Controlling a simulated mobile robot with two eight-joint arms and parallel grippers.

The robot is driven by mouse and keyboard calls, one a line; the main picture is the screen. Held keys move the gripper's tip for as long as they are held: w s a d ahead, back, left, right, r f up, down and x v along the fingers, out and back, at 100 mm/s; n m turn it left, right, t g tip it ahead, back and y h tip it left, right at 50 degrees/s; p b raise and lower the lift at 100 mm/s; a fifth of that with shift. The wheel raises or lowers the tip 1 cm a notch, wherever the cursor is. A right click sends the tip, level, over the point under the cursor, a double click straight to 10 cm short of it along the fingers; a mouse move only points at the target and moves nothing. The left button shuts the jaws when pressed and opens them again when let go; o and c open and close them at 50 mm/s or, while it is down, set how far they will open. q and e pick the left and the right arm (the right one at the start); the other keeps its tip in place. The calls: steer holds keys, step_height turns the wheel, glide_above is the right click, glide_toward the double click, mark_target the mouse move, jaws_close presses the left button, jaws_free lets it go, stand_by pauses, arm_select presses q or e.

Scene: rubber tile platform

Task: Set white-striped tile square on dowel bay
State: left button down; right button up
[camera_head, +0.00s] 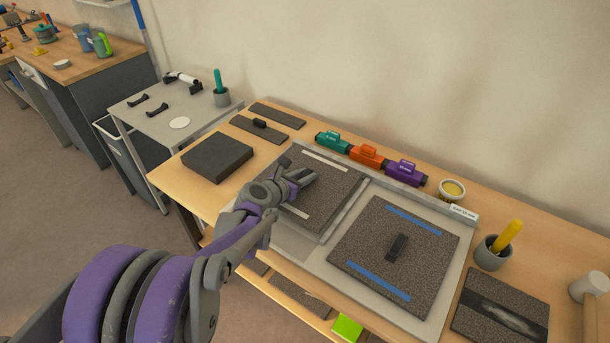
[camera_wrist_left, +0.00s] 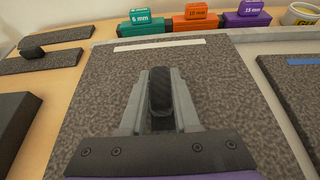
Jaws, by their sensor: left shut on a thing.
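The white-striped tile (camera_head: 335,187) is a dark speckled square with a white stripe along its far edge and another along its near edge. It is over the left bay of the grey tray (camera_head: 294,240), roughly in line with it. I cannot tell whether it rests fully down. My left gripper (camera_head: 303,180) is shut on the tile's black handle (camera_wrist_left: 160,92), which stands between the fingers in the left wrist view. The bay's dowels are hidden. My right gripper is not in view.
A blue-striped tile (camera_head: 415,244) with a black handle fills the tray's right side. Teal (camera_head: 332,141), orange (camera_head: 367,156) and purple (camera_head: 405,172) blocks line the back. A dark block (camera_head: 217,158) lies left. A cup with a yellow tool (camera_head: 494,251) and a smeared tile (camera_head: 500,305) are right.

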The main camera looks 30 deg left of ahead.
arm_select(q)
steer(key=shift+f+b, duration=0.65)
steer(key=shift+f, duration=0.2)
steer(key=c, duration=0.6)
jaws_free()
steer(key=shift+o, duration=0.2)
steer(key=p+v, duration=0.1)
steer(key=v, duration=1)
steer(key=shift+p, duration=0.3)
steer(key=shift+d, duration=0.1)
